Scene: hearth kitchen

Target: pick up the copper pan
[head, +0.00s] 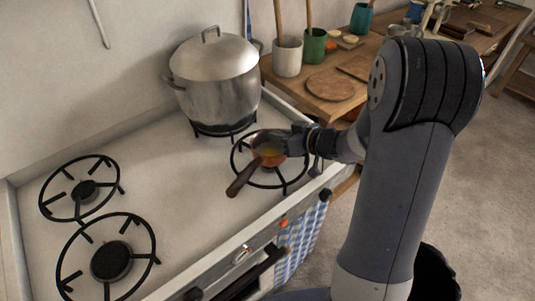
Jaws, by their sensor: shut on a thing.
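The copper pan (268,152) is at the front right burner of the stove, with its dark wooden handle (243,178) pointing to the front left. My gripper (288,145) reaches in from the right and is shut on the pan at its right side, by the rim. The fingertips are small and partly hidden against the pan. I cannot tell whether the pan touches the burner grate (272,176) or is just above it.
A large lidded steel pot (215,88) stands on the back right burner, close behind the pan. Two left burners (80,188) are bare. A wooden counter (375,62) with utensil pots and round boards (330,86) lies to the right. A checked towel (300,240) hangs in front.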

